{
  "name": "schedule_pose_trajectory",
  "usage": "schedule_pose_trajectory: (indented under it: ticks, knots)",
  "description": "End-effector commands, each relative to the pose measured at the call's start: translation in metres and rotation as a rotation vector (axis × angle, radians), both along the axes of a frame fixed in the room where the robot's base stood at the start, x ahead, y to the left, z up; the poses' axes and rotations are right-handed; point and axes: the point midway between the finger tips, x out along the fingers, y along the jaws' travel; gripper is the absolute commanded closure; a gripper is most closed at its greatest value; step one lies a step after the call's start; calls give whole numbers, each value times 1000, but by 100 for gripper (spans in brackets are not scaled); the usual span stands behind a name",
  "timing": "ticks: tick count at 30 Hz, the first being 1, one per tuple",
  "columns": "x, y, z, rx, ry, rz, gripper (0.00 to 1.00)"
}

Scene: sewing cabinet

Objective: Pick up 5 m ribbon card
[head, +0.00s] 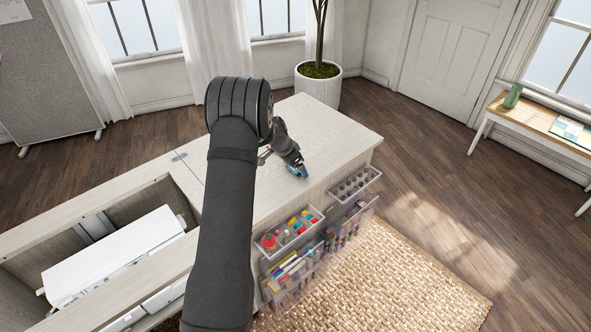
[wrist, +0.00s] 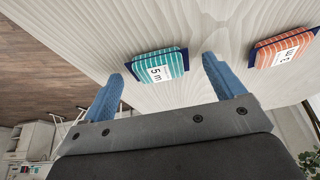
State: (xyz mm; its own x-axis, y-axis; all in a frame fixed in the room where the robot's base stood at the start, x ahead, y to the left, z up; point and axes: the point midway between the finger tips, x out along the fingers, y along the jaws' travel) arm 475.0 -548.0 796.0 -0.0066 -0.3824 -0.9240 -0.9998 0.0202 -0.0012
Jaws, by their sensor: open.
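The 5 m ribbon card (wrist: 158,67) is a dark blue card with teal striped ribbon and a white label. It lies on the pale wood cabinet top in the wrist view, just beyond and between my fingertips. My gripper (wrist: 165,78) is open, with one blue finger to each side of the card and nothing held. In the head view my gripper (head: 299,172) is low over the cabinet top near its front edge, and my arm hides part of the top. I cannot make out the card clearly there.
An orange ribbon card (wrist: 283,47) lies to the right in the wrist view. Clear bins of sewing supplies (head: 290,232) hang on the cabinet front. The cabinet top (head: 330,125) is bare toward the back right. An open well with a white sewing machine (head: 110,255) is at left.

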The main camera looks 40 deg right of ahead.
Motion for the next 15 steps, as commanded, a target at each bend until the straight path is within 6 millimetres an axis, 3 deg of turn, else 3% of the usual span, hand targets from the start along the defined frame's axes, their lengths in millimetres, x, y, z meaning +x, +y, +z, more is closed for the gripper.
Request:
schedule_pose_trajectory:
  ticks: [7,15]
  knots:
    - [0,-1,-1,-1,-1,0,13]
    - [0,-1,-1,0,-1,0,60]
